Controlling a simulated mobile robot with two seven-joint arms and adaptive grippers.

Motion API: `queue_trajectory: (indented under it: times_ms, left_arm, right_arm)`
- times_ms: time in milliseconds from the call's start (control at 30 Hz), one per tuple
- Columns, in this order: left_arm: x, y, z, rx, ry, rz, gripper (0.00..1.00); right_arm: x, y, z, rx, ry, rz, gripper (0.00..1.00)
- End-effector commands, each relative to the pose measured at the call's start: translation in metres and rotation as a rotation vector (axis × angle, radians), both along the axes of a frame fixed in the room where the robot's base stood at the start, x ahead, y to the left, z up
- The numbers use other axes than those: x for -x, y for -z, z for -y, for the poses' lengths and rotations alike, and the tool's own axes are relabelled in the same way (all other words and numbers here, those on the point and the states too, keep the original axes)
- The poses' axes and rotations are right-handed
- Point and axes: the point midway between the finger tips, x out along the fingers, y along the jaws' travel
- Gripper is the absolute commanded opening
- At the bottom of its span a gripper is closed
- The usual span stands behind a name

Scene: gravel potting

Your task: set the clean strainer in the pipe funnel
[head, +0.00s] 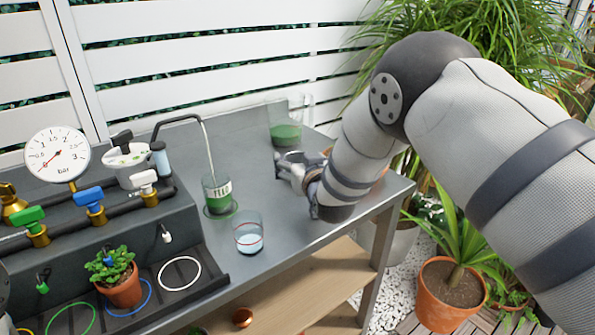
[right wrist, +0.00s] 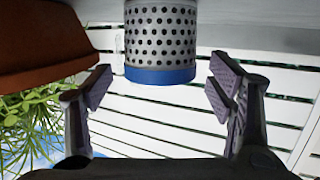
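In the right wrist view, which looks upside down, a metal strainer (right wrist: 160,38) with round holes and a blue rim (right wrist: 160,75) shows at the top middle. My right gripper (right wrist: 160,90) is open, with one finger on each side of the strainer's line and visible gaps to it. In the head view, the right gripper (head: 288,163) is low over the right part of the bench, and I cannot make out the strainer there. A brass fitting (head: 12,205) at the left edge could be the pipe funnel, but I cannot tell. My left gripper is not in view.
A terracotta pot (right wrist: 40,40) is close beside the strainer. A green-filled jug (head: 285,130), a glass of green liquid (head: 217,195) and a glass with pale contents (head: 249,235) stand on the grey bench (head: 290,225). A gauge (head: 57,153) and valved pipes are at left.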

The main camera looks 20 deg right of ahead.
Motion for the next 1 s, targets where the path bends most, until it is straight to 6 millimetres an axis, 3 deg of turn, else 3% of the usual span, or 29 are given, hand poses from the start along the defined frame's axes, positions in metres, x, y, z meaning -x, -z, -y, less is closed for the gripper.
queue_trajectory:
  times_ms: [33,200,300,567,733,900,1000]
  left_arm:
    - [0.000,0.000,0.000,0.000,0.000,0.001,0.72]
    - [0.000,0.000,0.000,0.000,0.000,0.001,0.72]
    - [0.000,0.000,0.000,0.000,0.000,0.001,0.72]
    - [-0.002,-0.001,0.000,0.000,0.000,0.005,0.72]
    - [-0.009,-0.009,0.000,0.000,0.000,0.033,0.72]
    - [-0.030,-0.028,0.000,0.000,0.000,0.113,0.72]
    - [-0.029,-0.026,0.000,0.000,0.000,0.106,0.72]
  right_arm:
    - [0.000,0.000,0.000,0.000,0.000,0.000,0.60]
    - [0.000,0.000,0.000,0.000,0.000,0.001,0.24]
    - [0.000,-0.001,0.000,0.000,0.000,0.001,0.19]
    - [0.000,-0.008,0.000,0.000,0.000,0.003,0.19]
    - [0.003,-0.044,0.000,0.000,0.000,0.011,0.19]
    - [0.045,-0.101,0.004,0.001,0.000,0.024,0.19]
    - [0.076,-0.108,0.007,0.000,0.000,0.007,0.19]
